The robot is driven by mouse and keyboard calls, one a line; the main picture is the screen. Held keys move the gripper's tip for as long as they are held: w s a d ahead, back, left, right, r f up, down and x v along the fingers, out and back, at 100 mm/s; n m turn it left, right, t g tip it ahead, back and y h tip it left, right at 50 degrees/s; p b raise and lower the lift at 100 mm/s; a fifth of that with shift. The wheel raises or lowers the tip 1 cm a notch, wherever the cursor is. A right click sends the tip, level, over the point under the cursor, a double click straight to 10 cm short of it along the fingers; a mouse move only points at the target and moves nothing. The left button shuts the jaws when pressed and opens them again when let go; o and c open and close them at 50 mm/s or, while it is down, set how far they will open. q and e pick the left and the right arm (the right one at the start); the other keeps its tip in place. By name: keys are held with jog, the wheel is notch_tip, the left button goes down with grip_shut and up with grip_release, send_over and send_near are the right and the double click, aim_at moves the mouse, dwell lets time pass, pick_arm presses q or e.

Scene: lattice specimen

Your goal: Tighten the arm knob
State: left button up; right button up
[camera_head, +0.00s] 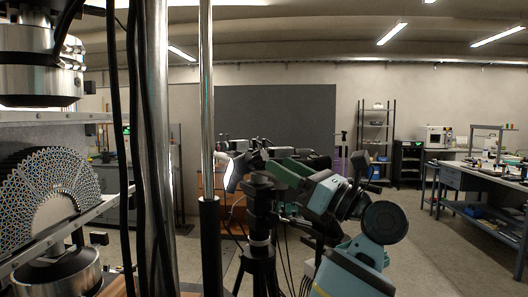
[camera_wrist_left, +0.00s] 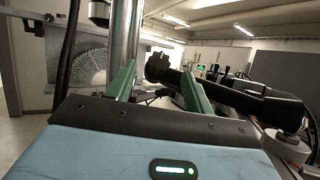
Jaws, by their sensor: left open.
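A black tripod (camera_head: 262,215) stands in the middle of the head view, with a black jointed head and arm on top. A dark knob-like part (camera_head: 257,160) shows at that head, small and partly covered. My left gripper (camera_head: 272,170) has green fingers and reaches it from the right. In the left wrist view the fingers of my left gripper (camera_wrist_left: 158,70) are apart. A black knob (camera_wrist_left: 160,68) at the end of a black arm (camera_wrist_left: 245,100) shows in the gap between them. I cannot tell whether the fingers touch it. My right gripper is not in view.
At the left stands a test frame with steel columns (camera_head: 207,90) and a fan-shaped lattice specimen (camera_head: 50,195). A white panel (camera_head: 237,172) is close beside the tripod head. Black cables hang by the columns. A workbench (camera_head: 480,180) is at the right, with open floor before it.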

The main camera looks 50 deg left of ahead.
aim_at(264, 154)
pick_arm(q)
jog(key=p+x, duration=0.1)
jog(key=x, duration=0.4)
jog(key=shift+s+r, duration=0.15)
jog(key=shift+r, duration=0.1)
jog(key=shift+a, duration=0.3)
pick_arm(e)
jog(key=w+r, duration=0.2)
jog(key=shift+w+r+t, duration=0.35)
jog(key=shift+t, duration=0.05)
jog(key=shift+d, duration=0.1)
